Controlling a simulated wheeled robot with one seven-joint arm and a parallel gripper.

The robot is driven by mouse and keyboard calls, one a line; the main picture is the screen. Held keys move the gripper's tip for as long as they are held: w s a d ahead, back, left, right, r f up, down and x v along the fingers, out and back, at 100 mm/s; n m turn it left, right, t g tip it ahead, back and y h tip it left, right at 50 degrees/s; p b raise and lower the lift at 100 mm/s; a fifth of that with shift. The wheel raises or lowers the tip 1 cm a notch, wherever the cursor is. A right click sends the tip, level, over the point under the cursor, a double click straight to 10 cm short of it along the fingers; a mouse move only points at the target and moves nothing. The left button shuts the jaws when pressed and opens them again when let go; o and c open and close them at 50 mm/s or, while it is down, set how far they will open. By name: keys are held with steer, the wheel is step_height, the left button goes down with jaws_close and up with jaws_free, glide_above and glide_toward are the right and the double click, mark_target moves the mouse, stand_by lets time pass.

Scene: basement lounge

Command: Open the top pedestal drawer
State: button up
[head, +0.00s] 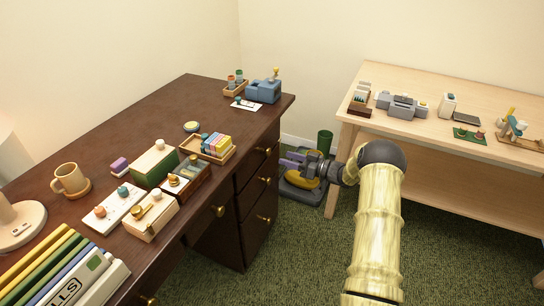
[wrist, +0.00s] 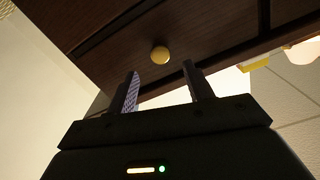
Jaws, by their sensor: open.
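The dark brown desk's pedestal (head: 240,205) has stacked drawers with round brass knobs on its right side. The top pedestal drawer (head: 256,153) looks shut, with its knob (head: 267,151) just below the desk top. My gripper (head: 306,166) is to the right of this drawer front, apart from it. In the wrist view my gripper (wrist: 161,82) is open and empty, its two dark fingers pointing at a dark wood drawer front. A yellow knob (wrist: 160,55) shows ahead, between the fingertip directions and not touched. Which drawer this knob belongs to is not certain from the wrist view.
The desk top (head: 150,115) holds boxes, a mug (head: 70,179), a lamp base and a blue device (head: 263,91). A light wood table (head: 440,90) with small items stands at right. A grey tray with a yellow object lies behind my gripper. Green carpet (head: 300,240) is clear in front.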

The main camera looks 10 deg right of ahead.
mark_target(270, 153)
steer(key=b+x, duration=0.1)
steer(key=x, duration=0.6)
steer(key=shift+w+a, duration=0.1)
jaws_close()
